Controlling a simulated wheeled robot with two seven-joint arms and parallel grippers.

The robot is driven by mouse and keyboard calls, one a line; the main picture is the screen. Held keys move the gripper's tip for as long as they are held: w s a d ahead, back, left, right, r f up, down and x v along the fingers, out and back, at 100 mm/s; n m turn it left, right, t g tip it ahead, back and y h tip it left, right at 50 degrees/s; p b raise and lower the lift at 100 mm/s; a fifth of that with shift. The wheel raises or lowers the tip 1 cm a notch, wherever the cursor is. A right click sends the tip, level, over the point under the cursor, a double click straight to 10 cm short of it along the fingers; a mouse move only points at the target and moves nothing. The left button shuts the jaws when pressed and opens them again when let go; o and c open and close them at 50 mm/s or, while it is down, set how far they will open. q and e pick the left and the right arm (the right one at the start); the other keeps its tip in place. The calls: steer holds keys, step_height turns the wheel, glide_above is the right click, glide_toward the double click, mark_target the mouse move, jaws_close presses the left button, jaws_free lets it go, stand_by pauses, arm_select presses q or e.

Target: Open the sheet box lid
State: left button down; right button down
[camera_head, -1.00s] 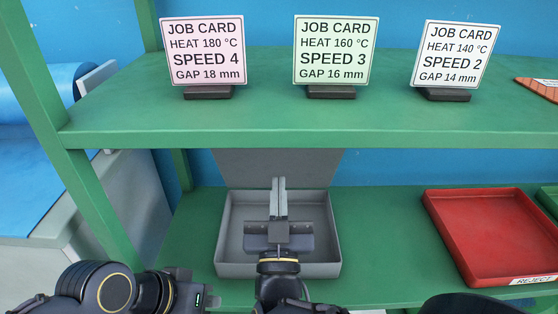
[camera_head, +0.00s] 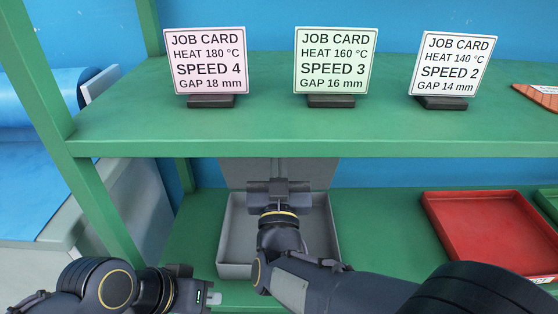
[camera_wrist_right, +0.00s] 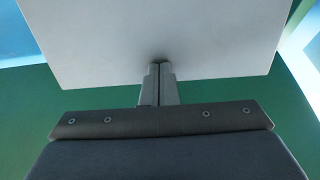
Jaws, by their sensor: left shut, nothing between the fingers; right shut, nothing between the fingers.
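The grey sheet box (camera_head: 234,240) stands on the lower green shelf. Its inside is open to view. Its grey lid (camera_head: 322,172) is raised at the back of the box, and the upper shelf hides its top. My right gripper (camera_head: 279,182) reaches over the box to the lid. In the right wrist view its shut fingers (camera_wrist_right: 159,70) meet the pale grey lid panel (camera_wrist_right: 160,35) near its lower edge, with nothing held. My left gripper (camera_head: 208,298) is low at the front, left of the box, shut and empty.
The upper green shelf (camera_head: 270,130) passes above the box and carries three job cards, the middle one green (camera_head: 331,62). A red reject tray (camera_head: 490,235) lies to the right on the lower shelf. A green post (camera_head: 100,205) stands left.

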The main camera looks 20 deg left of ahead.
steer(key=w+r+g+p, duration=0.1)
steer(key=w+p, duration=0.1)
steer(key=w+a+r+g+p, duration=0.1)
steer(key=w+p, duration=0.1)
steer(key=p, duration=0.1)
steer(key=w+r+g+h+p, duration=0.1)
steer(key=w+p, duration=0.1)
steer(key=shift+a+r+g+p, duration=0.3)
steer(key=shift+p, duration=0.1)
steer(key=shift+w+a+p, duration=0.1)
steer(key=shift+w+p, duration=0.25)
steer(key=shift+p, duration=0.05)
steer(key=shift+w+a+f+g, duration=0.1)
steer(key=shift+w+f+g, duration=0.15)
steer(key=shift+f+g, duration=0.1)
